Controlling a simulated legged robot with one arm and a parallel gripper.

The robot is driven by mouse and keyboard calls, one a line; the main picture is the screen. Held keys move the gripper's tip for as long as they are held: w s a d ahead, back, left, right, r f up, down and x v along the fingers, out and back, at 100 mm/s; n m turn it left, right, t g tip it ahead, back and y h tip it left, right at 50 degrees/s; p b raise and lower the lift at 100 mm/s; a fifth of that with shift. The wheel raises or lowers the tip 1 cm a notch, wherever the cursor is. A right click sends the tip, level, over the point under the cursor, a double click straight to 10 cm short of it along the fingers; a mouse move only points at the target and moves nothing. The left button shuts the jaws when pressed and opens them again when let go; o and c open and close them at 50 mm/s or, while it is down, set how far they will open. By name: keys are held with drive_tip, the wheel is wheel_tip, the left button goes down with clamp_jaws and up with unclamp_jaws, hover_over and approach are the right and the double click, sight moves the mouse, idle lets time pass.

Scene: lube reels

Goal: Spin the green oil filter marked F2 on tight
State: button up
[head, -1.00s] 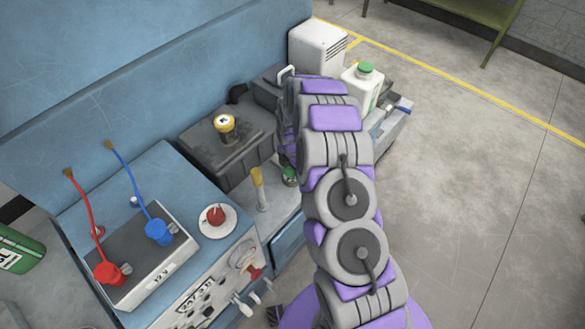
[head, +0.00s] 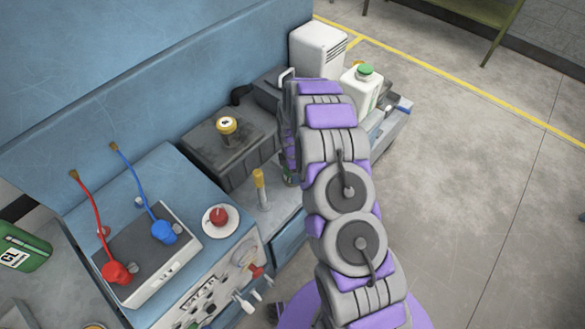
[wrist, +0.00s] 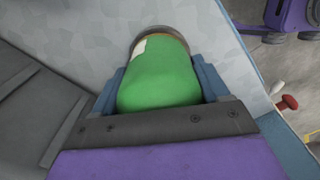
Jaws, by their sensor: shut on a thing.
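The green oil filter (wrist: 160,75) fills the middle of the wrist view, with a pale label patch on its upper left side and a brownish metal rim at its far end. No F2 mark can be read on it. My gripper (wrist: 160,72) is shut on the filter, with one blue finger against each side. The rim end is close to a pale grey surface; I cannot tell whether it is seated there. In the head view my arm hides most of the filter and my gripper.
A dark box with a yellow-capped canister (head: 227,127) and a yellow-topped post (head: 260,188) stand left of my arm. A tester with red (head: 117,271) and blue (head: 163,232) clamps is nearer. A white jug (head: 362,90) stands beyond. The floor at right is clear.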

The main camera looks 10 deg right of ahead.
drive_tip(key=o, duration=1.3)
drive_tip(key=shift+a, duration=0.15)
drive_tip(key=s+a+r+m+p, duration=0.1)
drive_tip(key=s+r+m+p, duration=0.15)
drive_tip(key=r, duration=1.05)
drive_tip(key=s+r+m+p, duration=0.1)
drive_tip(key=s+r, duration=0.2)
drive_tip(key=r, duration=1)
drive_tip(key=s+r+m, duration=0.5)
drive_tip(key=s+r, duration=0.3)
drive_tip(key=s, duration=0.4)
drive_tip(key=s+r+m, duration=0.2)
drive_tip(key=s+m, duration=0.1)
drive_tip(key=s, duration=0.5)
drive_tip(key=s+r+m+g, duration=0.1)
drive_tip(key=s+r+m, duration=0.1)
drive_tip(key=s, duration=0.6)
drive_tip(key=s+d+r+m, duration=0.1)
drive_tip(key=s+m, duration=0.4)
drive_tip(key=s, duration=0.3)
drive_tip(key=shift+s+d+r+g, duration=0.1)
drive_tip(key=shift+s+r+g, duration=0.1)
drive_tip(key=shift+r+g, duration=0.2)
